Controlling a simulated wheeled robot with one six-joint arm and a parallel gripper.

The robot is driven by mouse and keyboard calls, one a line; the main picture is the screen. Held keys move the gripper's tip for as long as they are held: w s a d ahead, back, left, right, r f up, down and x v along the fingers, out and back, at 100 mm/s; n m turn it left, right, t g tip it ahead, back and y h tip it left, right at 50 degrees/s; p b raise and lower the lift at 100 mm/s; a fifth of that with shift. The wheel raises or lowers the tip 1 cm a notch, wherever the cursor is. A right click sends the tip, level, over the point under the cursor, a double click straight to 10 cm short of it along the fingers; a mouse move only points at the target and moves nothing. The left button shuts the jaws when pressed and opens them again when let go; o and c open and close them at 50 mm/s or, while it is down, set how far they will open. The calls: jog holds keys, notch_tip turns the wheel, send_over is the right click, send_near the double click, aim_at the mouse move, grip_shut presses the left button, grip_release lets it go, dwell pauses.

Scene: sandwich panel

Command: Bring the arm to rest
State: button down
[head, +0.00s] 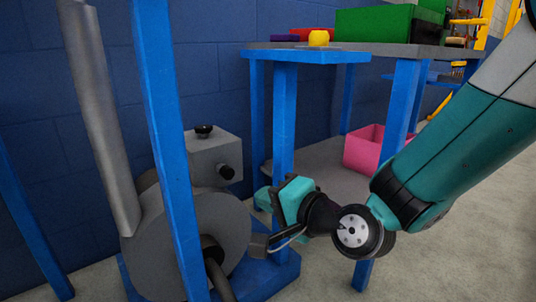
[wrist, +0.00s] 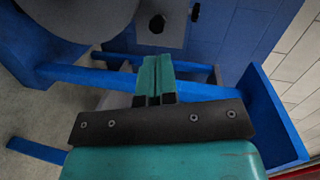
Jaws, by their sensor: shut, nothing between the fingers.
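My arm reaches in from the right in the head view, teal and grey with dark joints, and bends at a black and silver joint. My gripper (head: 264,198) is at its end, pointing left toward the grey machine (head: 215,228). The fingers look shut and empty. In the wrist view the teal fingers (wrist: 157,65) lie side by side with nothing between them, beyond a dark bar with screws. I cannot tell exactly how far the fingertips are from the machine or the blue posts.
A blue post (head: 166,130) stands before the grey machine. A blue-legged table (head: 385,49) bears a green box (head: 372,25) and a yellow object (head: 319,38). A pink bin (head: 365,148) sits on its lower shelf. Bare floor (head: 440,220) lies at the lower right.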

jog(key=s+d+r+n+g+h+p, duration=0.4)
jog(key=s+d+r+n+g+p, duration=0.25)
jog(key=s+d+r+p, duration=0.3)
jog(key=s+d+r+n+g+h+p, duration=0.3)
jog(key=s+d+r+n+g+p, duration=0.25)
jog(key=s+r+n+p, duration=0.45)
notch_tip(320, 180, up, 36)
jog(key=s+m+p, duration=0.1)
jog(key=m+p, duration=0.1)
jog(key=p, duration=3.1)
jog(key=shift+s+r+m+t, duration=0.2)
jog(key=shift+r+m+t, duration=0.05)
jog(key=shift+m+t, duration=0.1)
